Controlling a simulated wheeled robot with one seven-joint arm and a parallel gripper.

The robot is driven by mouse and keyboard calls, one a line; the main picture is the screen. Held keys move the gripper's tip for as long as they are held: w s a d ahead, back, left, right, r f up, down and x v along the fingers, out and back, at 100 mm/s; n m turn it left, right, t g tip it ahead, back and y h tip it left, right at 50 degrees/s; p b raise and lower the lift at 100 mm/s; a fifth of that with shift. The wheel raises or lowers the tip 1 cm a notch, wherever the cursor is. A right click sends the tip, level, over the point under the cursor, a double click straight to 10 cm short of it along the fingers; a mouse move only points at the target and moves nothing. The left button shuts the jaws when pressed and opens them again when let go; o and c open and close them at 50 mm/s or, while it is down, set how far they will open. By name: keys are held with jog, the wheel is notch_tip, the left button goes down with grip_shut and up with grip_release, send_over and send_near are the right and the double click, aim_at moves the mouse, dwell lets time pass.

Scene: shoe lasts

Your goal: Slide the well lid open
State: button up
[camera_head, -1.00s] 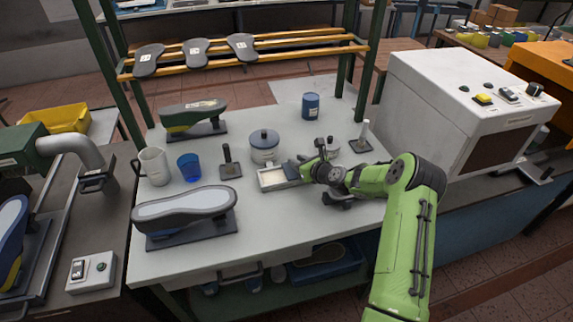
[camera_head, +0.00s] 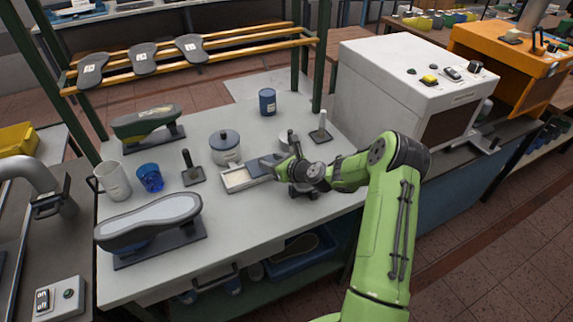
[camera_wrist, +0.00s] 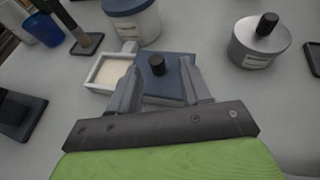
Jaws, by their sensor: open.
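The well (camera_head: 238,179) is a shallow pale rectangular tray on the white table, with cream-coloured contents showing in its left part. The blue-grey flat lid (camera_head: 262,165) covers its right part. In the wrist view the lid (camera_wrist: 172,90) carries a short black knob (camera_wrist: 157,66), and the open part of the well (camera_wrist: 108,74) lies to its left. My gripper (camera_wrist: 160,82) is open, with one finger on each side of the lid near the knob. In the head view my gripper (camera_head: 285,160) partly hides the lid's right end. Contact with the lid cannot be told.
A blue-lidded pot (camera_head: 226,150) stands just behind the well, and a metal tin (camera_wrist: 262,42) with a black knob lies to the right. A black-handled tool (camera_head: 192,172), a blue cup (camera_head: 150,177) and a shoe last (camera_head: 150,222) stand left. Table front is clear.

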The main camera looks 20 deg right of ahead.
jog(key=v, duration=1)
jog(key=shift+s+r, duration=0.1)
jog(key=shift+s, duration=0.05)
jog(key=shift+a+r+n, duration=0.15)
jog(key=shift+a+n, duration=0.2)
jog(key=shift+n, duration=0.05)
jog(key=s+a+r+n+g, duration=0.35)
jog(key=a+n, duration=0.25)
jog(key=n, duration=0.2)
jog(key=s+a+r+n+g, duration=0.25)
jog(key=s+a+n, duration=0.2)
jog(key=n, duration=0.35)
jog(key=s+r+n+h, duration=0.1)
jog(key=s+r+n, duration=0.2)
jog(key=s+n, duration=0.2)
jog(key=s+a+r+n+h, duration=0.1)
jog(key=s+r+n, duration=0.3)
jog(key=s, duration=0.6)
jog(key=s+a+r+n+g+h, duration=0.1)
jog(key=s+r+n+h, duration=0.1)
jog(key=s+n, duration=0.4)
jog(key=shift+s+r+n, duration=0.3)
jog(key=shift+s+r, duration=0.4)
jog(key=shift+s, duration=0.25)
